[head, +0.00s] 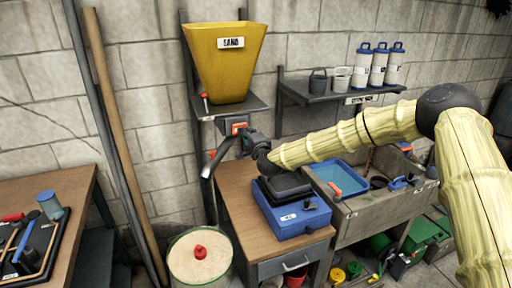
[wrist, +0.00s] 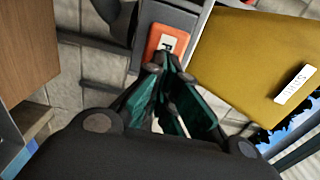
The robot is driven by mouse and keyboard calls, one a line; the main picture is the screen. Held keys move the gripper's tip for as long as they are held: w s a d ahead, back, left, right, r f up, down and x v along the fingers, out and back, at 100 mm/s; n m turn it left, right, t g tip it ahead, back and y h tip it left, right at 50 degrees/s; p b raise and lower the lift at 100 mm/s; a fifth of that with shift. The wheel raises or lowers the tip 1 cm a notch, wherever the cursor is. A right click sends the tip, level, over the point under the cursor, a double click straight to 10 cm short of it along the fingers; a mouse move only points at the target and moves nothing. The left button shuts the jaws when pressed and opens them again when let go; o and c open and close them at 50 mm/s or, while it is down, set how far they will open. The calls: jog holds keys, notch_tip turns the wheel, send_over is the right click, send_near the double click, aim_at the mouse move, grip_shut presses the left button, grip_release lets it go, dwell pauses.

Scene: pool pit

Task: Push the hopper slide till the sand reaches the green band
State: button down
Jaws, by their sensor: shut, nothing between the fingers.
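The yellow hopper (head: 225,60), labelled SAND, stands on a wall bracket in the head view; it also fills the right of the wrist view (wrist: 255,65). Under its shelf is an orange slide (head: 238,125) with a small white label; it shows in the wrist view (wrist: 168,42) too. My gripper (head: 245,138) is shut and empty, with its fingertips at or very close to the orange slide. In the wrist view the fingertips (wrist: 168,68) lie just below the slide's edge; contact is unclear.
A wooden cabinet (head: 240,190) below carries a blue scale-like box (head: 292,216) with a dark top. A round lidded drum (head: 200,262) with a red knob stands at the front. A sink (head: 375,205) is at right, and a wall shelf (head: 335,92) holds canisters. Poles lean at left.

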jog(key=b+v, duration=0.2)
jog(key=v, duration=0.6)
jog(key=shift+f, duration=0.25)
jog(key=shift+s, duration=0.1)
dwell(1.8)
